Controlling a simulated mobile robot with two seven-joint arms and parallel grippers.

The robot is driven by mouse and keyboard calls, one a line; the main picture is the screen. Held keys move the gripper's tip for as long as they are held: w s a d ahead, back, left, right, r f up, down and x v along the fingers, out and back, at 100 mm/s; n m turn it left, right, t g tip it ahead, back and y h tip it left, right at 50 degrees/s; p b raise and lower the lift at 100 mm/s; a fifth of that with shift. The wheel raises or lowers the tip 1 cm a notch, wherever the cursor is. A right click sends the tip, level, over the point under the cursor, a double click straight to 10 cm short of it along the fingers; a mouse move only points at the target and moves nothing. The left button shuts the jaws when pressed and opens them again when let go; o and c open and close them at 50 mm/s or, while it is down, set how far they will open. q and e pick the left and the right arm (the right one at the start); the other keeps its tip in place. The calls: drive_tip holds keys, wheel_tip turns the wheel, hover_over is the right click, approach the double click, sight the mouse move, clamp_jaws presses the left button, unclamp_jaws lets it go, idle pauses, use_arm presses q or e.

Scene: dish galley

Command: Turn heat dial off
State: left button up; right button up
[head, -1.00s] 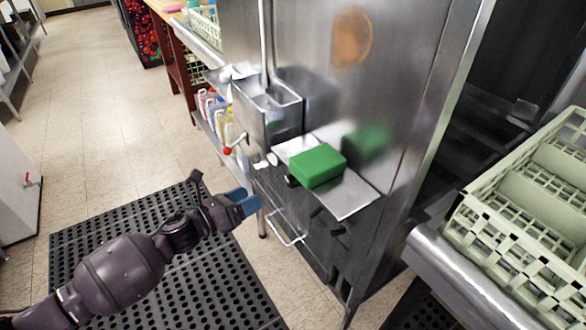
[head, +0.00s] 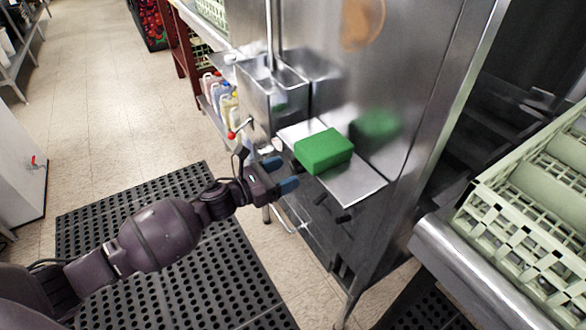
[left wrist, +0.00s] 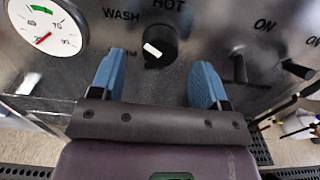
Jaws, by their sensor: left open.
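The heat dial (left wrist: 158,42), a round black knob with a slanted white mark, is on a steel panel in the left wrist view. The mark lies on its left half; "HOT" is printed above and "WASH" to the upper left. My left gripper (left wrist: 157,78) is open with one blue fingertip on each side of the dial's lower part; I cannot tell whether they touch it. In the head view my left gripper (head: 280,174) is in front of the machine, left of the green block. The dial is hard to make out there. My right gripper is not in view.
A round gauge (left wrist: 47,24) and black switches (left wrist: 240,70) flank the dial. A green block (head: 324,150) lies on a steel shelf (head: 357,190) just above the panel. A red-tipped lever (head: 234,134) sticks out nearby. A dish rack (head: 520,225) is at right.

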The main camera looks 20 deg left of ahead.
sight(297, 166)
use_arm(q)
drive_tip(key=shift+x, duration=1)
drive_tip(key=shift+w+d, duration=0.3)
drive_tip(key=shift+w, duration=0.1)
drive_tip(key=shift+c, duration=0.5)
drive_tip(key=c, duration=0.8)
